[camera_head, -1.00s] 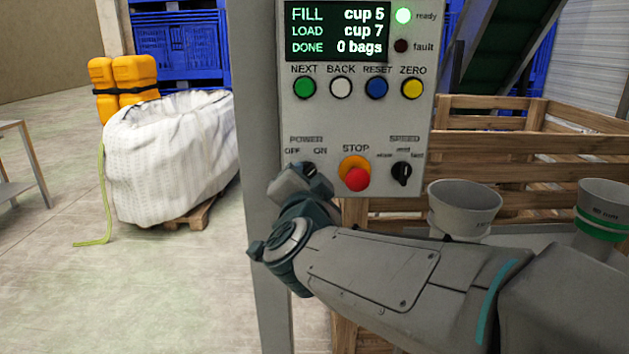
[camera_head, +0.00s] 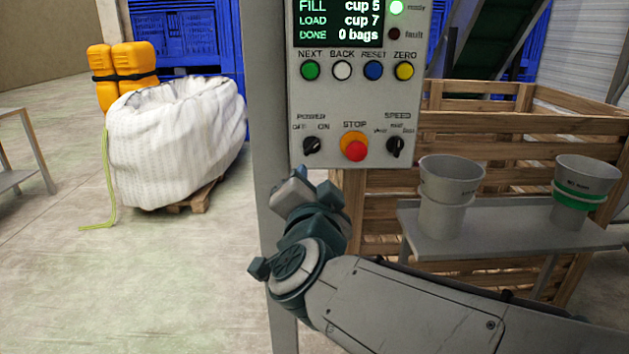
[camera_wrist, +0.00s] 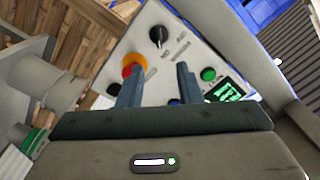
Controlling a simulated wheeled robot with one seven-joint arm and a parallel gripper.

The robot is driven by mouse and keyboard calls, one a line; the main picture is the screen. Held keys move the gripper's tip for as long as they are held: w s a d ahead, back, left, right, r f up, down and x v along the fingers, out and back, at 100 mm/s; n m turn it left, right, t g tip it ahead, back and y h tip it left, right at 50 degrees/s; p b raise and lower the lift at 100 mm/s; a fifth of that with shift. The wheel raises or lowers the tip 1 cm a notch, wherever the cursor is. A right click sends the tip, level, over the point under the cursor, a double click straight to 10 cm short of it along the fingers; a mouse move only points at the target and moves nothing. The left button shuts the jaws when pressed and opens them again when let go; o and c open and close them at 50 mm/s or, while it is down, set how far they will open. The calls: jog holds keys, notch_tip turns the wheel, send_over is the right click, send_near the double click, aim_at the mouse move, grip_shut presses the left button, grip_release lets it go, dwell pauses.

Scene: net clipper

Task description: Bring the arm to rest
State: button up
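My gripper (camera_head: 290,188) is just below the control panel in the head view, apart from it. In the wrist view my gripper (camera_wrist: 156,76) has its two fingers apart with nothing between them, and the panel (camera_wrist: 195,62) shows tilted beyond them. The control panel (camera_head: 340,107) carries a lit display, coloured buttons, a POWER knob (camera_head: 312,146), a red STOP button (camera_head: 355,151) and a SPEED knob (camera_head: 396,147). The green ready light (camera_head: 397,8) is lit and the fault light is dark. My arm runs from the lower right up to the gripper.
A grey post (camera_head: 267,90) stands beside the panel. A small table (camera_head: 500,250) at right holds a plain grey cup (camera_head: 450,190) and a green-banded cup (camera_head: 585,185), with a wooden crate (camera_head: 490,130) behind. A white bulk bag (camera_head: 175,140) stands left; floor between is clear.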

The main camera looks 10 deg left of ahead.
jog(key=shift+w+d, duration=0.1)
jog(key=shift+w, duration=0.05)
jog(key=s+d+f+n+g+h+p, duration=0.1)
jog(key=s+d+g+p, duration=0.3)
jog(key=d, duration=0.4)
jog(key=s+d+f+n+g+h+p, duration=0.1)
jog(key=s+d+n+g+p, duration=0.2)
jog(key=d+p, duration=0.6)
jog(key=s+d+f+n+g+h+p, duration=0.1)
jog(key=s+d+n+g+h+p, duration=0.1)
jog(key=s+d+g+p, duration=0.4)
jog(key=d+g, duration=0.1)
jog(key=d, duration=0.1)
jog(key=shift+s+d+f+g+p, duration=0.25)
jog(key=shift+s+d+g+p, duration=0.05)
jog(key=shift+s+d+g, duration=0.1)
